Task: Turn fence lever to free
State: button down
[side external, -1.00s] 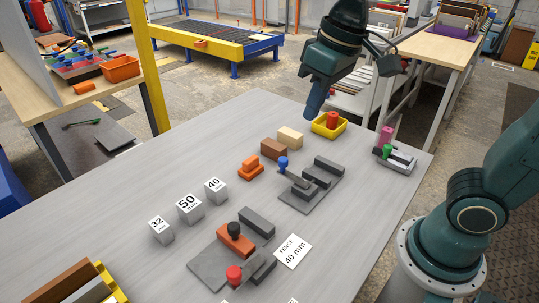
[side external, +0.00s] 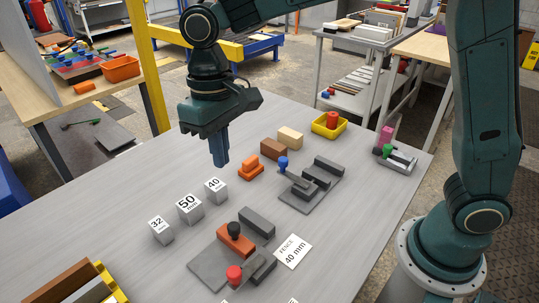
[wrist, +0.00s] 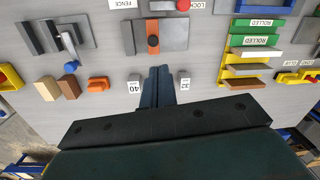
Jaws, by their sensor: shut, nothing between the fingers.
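The fence fixture has a grey base plate (side external: 208,268) with an orange block (side external: 236,240) topped by a black knob (side external: 233,228) and a long dark grey bar (side external: 257,222). A red knob (side external: 234,273) sits beside a dark grey bar at its front; the wrist view shows this red knob (wrist: 183,5) at the top edge, next to a partly cropped LOCK label (wrist: 199,6). Which part is the fence lever, I cannot tell for certain. My gripper (side external: 221,164) is shut and empty, pointing down above the table behind the number blocks. Its fingers (wrist: 158,70) show in the wrist view.
An orange piece (side external: 250,167) and a blue-knobbed fixture (side external: 296,194) are to the right.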

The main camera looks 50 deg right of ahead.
jog(key=w+a+f+g+h, duration=0.1)
jog(key=a+f+g, duration=0.1)
jog(key=a+f, duration=0.7)
jog(key=shift+w+a+f+n, duration=0.35)
jog(key=shift+a+f+n, duration=0.05)
jog(key=x, duration=1)
jog(key=shift+s+d, duration=0.3)
jog(key=shift+s, duration=0.1)
jog(key=shift+s+d, duration=0.2)
jog(key=shift+s, duration=0.55)
jog(key=shift+s+d, duration=0.2)
jog(key=shift+s, duration=0.55)
